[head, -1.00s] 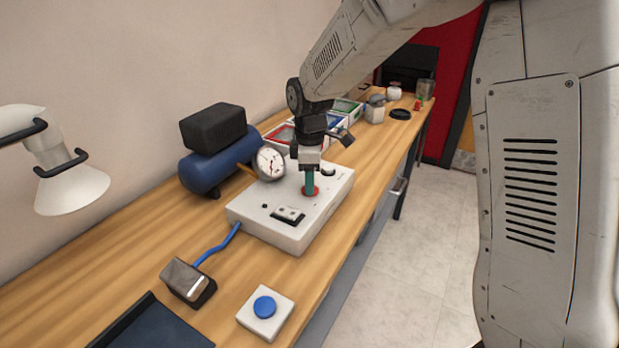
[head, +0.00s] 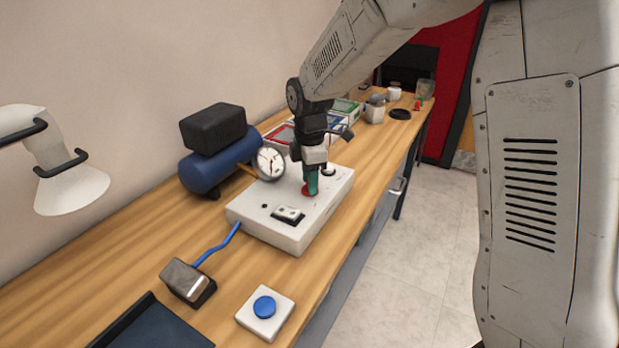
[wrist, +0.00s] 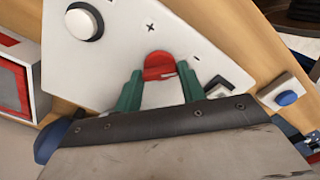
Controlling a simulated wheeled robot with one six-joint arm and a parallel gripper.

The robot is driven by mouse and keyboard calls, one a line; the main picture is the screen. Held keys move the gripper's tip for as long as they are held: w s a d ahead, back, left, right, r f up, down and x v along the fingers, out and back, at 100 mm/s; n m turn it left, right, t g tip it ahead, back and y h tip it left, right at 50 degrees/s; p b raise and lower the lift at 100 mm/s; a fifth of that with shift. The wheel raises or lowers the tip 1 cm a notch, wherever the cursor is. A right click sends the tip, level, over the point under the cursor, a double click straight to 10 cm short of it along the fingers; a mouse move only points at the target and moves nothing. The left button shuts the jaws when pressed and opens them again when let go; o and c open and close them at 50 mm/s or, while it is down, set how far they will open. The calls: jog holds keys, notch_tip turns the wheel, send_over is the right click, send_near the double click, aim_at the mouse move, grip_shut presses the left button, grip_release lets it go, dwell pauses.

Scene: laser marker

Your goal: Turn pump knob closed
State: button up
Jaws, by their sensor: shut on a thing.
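The red knob (wrist: 158,66) sits on top of the white pump box (head: 240,205), between a plus and a minus mark. My gripper (head: 310,188) points down at the knob from above. Its green fingers (wrist: 158,82) are shut on the knob, one at each side, in the wrist view. In the head view the fingers hide most of the knob. A round gauge (head: 269,163) stands at the box's back left edge.
A blue button (head: 264,307) on a white base and a hammer-like block (head: 187,281) lie in front. Bare wood shows at the left.

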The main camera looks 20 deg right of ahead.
jog(key=shift+w+r, duration=0.1)
jog(key=o, duration=1)
notch_tip(320, 180, up, 8)
jog(key=shift+f, duration=0.1)
